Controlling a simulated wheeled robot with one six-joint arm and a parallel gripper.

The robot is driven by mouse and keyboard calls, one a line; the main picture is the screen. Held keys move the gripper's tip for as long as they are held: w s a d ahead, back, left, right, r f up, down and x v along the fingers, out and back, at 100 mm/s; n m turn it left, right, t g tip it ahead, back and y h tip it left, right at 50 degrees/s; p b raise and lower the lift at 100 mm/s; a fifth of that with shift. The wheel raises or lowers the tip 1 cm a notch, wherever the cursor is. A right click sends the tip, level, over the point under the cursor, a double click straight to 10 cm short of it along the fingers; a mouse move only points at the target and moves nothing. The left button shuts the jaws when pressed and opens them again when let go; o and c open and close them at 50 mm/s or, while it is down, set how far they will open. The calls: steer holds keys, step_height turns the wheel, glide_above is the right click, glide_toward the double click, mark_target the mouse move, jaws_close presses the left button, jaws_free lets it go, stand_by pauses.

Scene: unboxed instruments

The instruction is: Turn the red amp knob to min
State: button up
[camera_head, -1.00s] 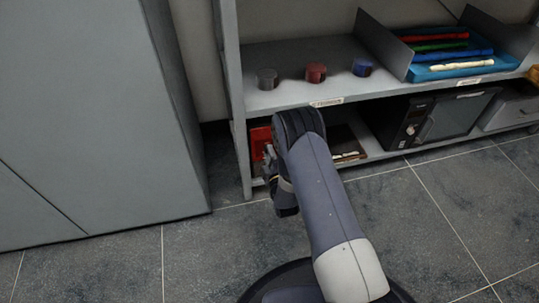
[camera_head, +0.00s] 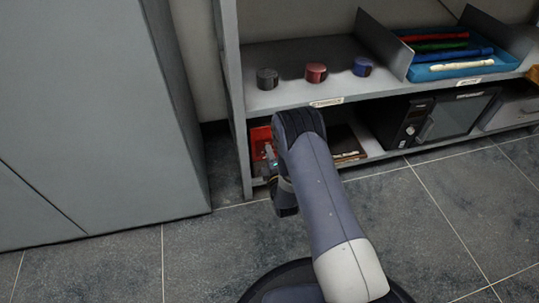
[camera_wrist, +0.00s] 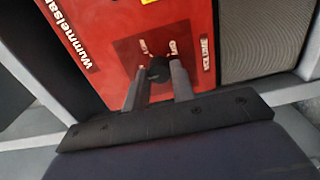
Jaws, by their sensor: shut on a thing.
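The red amp (camera_head: 260,138) stands on the lower shelf at its left end, partly hidden by my arm. Its red panel (camera_wrist: 115,35) fills much of the upper wrist view. The small dark knob (camera_wrist: 158,68) sits on a darker red patch, with two small white marks beyond it and a white VOLUME label to its right. My gripper (camera_wrist: 157,73) has one finger on each side of the knob and is shut on it. The knob's pointer cannot be made out. In the head view my gripper (camera_head: 271,157) is at the amp's front, mostly hidden.
Grey, red and blue round tins (camera_head: 316,73) stand on the upper shelf. A blue tray (camera_head: 440,72) holds several recorder-like instruments. A black cabinet-like device (camera_head: 405,122) stands on the lower shelf. A grey cupboard (camera_head: 95,110) rises at left; the floor in front is clear.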

steer(key=o, duration=1)
steer(key=shift+s, duration=0.1)
steer(key=p+v, duration=0.3)
steer(key=v, duration=0.7)
steer(key=shift+s, duration=0.35)
steer(key=shift+d, duration=0.1)
steer(key=b+x, duration=0.3)
steer(key=x, duration=0.8)
